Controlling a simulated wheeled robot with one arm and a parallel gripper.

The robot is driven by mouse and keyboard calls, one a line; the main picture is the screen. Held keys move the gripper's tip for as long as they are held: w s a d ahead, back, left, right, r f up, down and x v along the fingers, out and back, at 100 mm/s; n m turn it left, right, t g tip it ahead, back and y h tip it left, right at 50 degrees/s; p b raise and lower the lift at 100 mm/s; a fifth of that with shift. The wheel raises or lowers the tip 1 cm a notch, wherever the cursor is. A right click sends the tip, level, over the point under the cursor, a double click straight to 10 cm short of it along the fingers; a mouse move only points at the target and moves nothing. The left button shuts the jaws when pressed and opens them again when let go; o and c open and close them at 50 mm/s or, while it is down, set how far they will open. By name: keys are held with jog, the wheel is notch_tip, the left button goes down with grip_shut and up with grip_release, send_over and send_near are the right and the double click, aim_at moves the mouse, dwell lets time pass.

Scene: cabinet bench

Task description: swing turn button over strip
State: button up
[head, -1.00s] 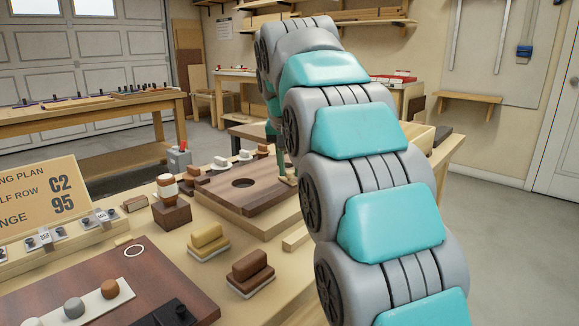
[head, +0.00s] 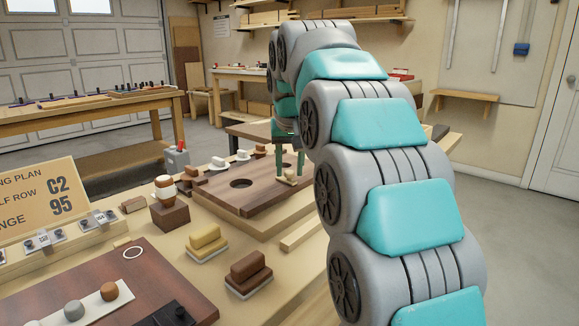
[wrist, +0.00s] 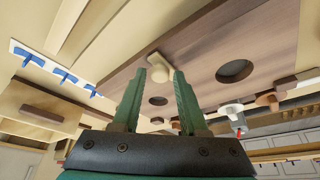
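The turn button (head: 287,178) is a small pale wooden oblong at the right edge of a dark brown board (head: 222,195). In the wrist view the turn button (wrist: 157,62) lies at the board's edge. My gripper (head: 289,173) is open, its green fingers pointing down at the turn button. In the wrist view my gripper (wrist: 158,73) has a finger on either side of the button, with gaps; I cannot tell whether they touch it. A pale wooden strip (head: 303,233) lies beside the board; I cannot tell if it is the task's strip.
The board has a round hole (head: 241,183). A yellow block (head: 206,238) and a brown block (head: 249,270) stand in front of it. An egg-like piece on a dark block (head: 170,213) stands left. Blue clips (wrist: 63,75) on a white strip show in the wrist view.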

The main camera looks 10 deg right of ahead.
jog(key=shift+o, duration=1)
jog(key=shift+r, duration=0.1)
jog(key=v, duration=0.7)
jog(key=shift+s+r, duration=0.2)
jog(key=shift+r, duration=0.1)
jog(key=shift+s, duration=0.1)
